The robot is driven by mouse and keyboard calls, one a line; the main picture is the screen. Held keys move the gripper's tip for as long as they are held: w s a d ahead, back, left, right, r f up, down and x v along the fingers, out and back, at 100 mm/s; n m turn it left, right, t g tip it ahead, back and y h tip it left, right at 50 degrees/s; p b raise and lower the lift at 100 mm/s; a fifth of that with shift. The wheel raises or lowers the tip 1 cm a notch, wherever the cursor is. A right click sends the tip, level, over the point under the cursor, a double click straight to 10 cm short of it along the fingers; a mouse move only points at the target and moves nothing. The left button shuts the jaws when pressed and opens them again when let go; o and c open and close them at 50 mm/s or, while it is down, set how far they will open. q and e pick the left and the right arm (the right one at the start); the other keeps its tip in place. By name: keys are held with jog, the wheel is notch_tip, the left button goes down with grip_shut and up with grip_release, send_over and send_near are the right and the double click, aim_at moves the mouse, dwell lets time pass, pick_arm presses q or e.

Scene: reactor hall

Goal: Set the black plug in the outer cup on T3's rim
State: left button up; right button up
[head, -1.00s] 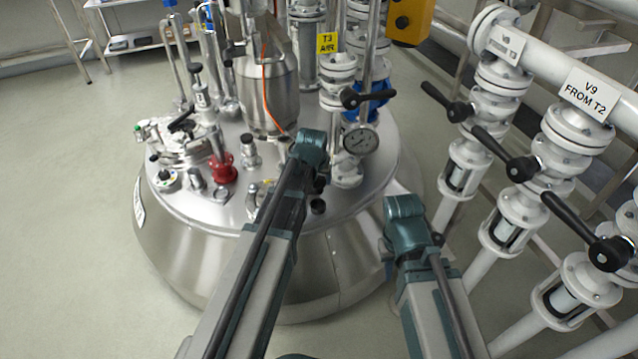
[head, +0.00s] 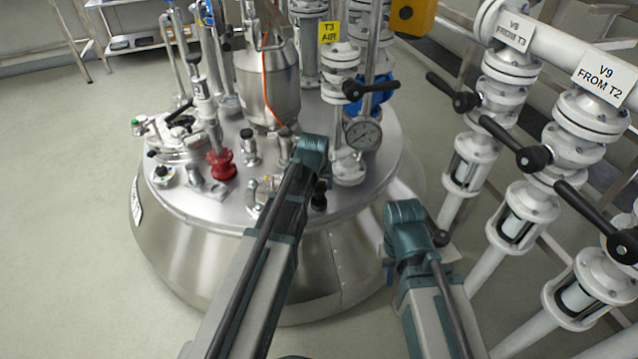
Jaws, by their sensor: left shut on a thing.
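The T3 vessel (head: 345,232) is the wide steel tank in the middle, with fittings on its lid. My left gripper (head: 321,187) points down over the near right part of the lid, by the rim. Its fingers are dark and mostly hidden behind its teal wrist. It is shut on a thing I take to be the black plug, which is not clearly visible. A small black round piece (head: 319,202) shows just below the fingers; I cannot tell whether it is the plug or the outer cup. My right gripper (head: 390,272) hangs right of the tank, its fingers mostly hidden.
A pressure gauge (head: 364,133) and a white flanged pipe (head: 347,168) stand close behind my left gripper. A red fitting (head: 221,163) is further left on the lid. White valves with black handles (head: 515,145) fill the right side. Floor at left is clear.

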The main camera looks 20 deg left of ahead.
pick_arm(q)
jog(key=shift+f+b, duration=1.8)
jog(key=shift+f, duration=0.25)
jog(key=o, duration=1.4)
jog(key=shift+r, duration=0.15)
jog(key=p+v, duration=1.2)
jog(key=v, duration=0.1)
jog(key=shift+s+r+p, duration=0.2)
jog(key=shift+r+p, duration=0.05)
jog(key=shift+p, duration=0.15)
jog(key=shift+d, duration=0.15)
